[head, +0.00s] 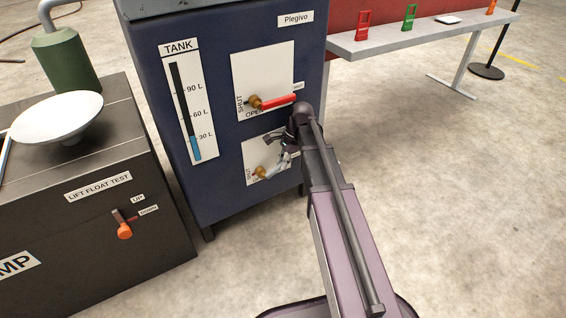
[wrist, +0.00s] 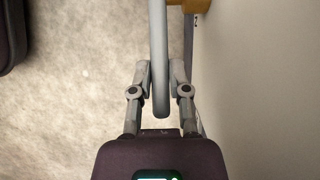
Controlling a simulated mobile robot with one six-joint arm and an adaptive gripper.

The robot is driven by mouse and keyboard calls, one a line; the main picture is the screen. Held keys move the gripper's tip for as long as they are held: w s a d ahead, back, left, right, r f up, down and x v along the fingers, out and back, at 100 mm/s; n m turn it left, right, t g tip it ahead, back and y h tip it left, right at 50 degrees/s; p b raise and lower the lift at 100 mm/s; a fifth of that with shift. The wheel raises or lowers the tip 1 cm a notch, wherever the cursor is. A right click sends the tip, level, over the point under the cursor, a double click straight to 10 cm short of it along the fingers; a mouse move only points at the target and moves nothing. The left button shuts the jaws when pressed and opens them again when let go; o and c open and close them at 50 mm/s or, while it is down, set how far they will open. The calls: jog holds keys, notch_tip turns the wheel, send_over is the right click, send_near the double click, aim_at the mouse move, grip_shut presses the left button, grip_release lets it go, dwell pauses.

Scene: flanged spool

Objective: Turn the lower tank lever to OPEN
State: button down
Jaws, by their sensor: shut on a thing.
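The lower tank lever (head: 272,171) is a grey handle on a brass valve (head: 260,172), on the lower white plate of the blue tank cabinet. It points right and slightly up from the valve. The plate's SHUT label shows at the left; its other lettering is mostly hidden. My gripper (head: 282,158) is at the lever, partly hiding it. In the wrist view my gripper (wrist: 162,70) is shut on the grey lever (wrist: 158,45), with one finger on each side.
The upper lever (head: 278,102) is red on a brass valve, just above my gripper. The tank cabinet (head: 215,190) stands close to my arm. A black test box (head: 90,220) with an orange-knobbed lever stands left. A grey bench (head: 400,38) stands behind right. Floor at right is clear.

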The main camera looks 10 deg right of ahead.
jog(key=shift+s+a+r+h+p, duration=0.15)
jog(key=shift+a+r+h+p, duration=0.25)
jog(key=shift+h+p, duration=0.35)
jog(key=shift+d, duration=0.1)
jog(key=c, duration=0.6)
grip_release()
jog(key=shift+d+f+b, duration=0.1)
jog(key=shift+f+b, duration=0.1)
jog(key=shift+b, duration=0.1)
